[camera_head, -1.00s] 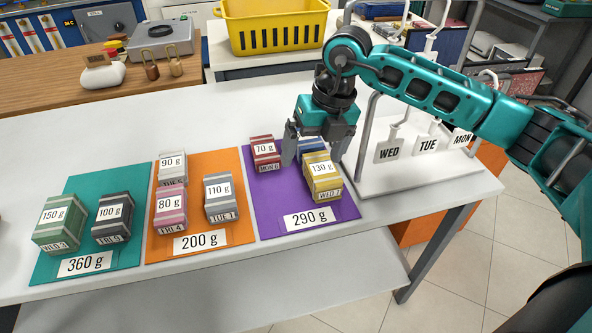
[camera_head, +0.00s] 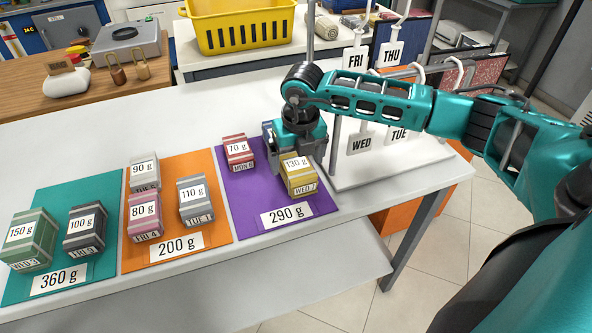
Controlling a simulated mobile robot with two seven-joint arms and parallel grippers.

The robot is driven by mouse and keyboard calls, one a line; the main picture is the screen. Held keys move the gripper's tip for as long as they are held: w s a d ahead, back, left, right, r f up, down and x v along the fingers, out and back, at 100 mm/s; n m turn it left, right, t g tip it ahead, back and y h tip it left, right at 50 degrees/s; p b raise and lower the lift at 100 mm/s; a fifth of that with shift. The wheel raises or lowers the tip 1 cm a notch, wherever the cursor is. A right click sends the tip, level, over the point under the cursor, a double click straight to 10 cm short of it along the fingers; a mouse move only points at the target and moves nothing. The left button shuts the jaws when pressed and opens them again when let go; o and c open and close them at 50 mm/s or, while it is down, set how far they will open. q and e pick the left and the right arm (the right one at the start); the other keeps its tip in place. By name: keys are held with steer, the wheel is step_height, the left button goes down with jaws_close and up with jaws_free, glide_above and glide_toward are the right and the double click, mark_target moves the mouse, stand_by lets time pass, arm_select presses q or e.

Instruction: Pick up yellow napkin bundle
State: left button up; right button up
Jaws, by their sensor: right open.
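The yellow napkin bundle (camera_head: 299,178), labelled 130 g and WED 7, sits on the front right part of the purple mat (camera_head: 247,205), which is marked 290 g. My right gripper (camera_head: 298,168) is open and points down just behind and over the bundle, with one finger on each side. Whether the fingers touch it cannot be told. A blue bundle (camera_head: 267,128) is mostly hidden behind the gripper. A red 70 g bundle (camera_head: 239,153) stands to the left on the same mat. My left gripper is not in view.
The orange mat (camera_head: 165,258) and teal mat (camera_head: 22,291) hold several other bundles to the left. A white rack (camera_head: 395,170) with day tags stands close to the right of the gripper. A yellow basket (camera_head: 240,32) is behind. The table's front strip is clear.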

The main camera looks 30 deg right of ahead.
step_height(320, 180, down, 2)
steer(key=shift+w+f, duration=0.15)
steer(key=shift+f, duration=0.1)
steer(key=c, duration=1.1)
steer(key=shift+r, duration=0.15)
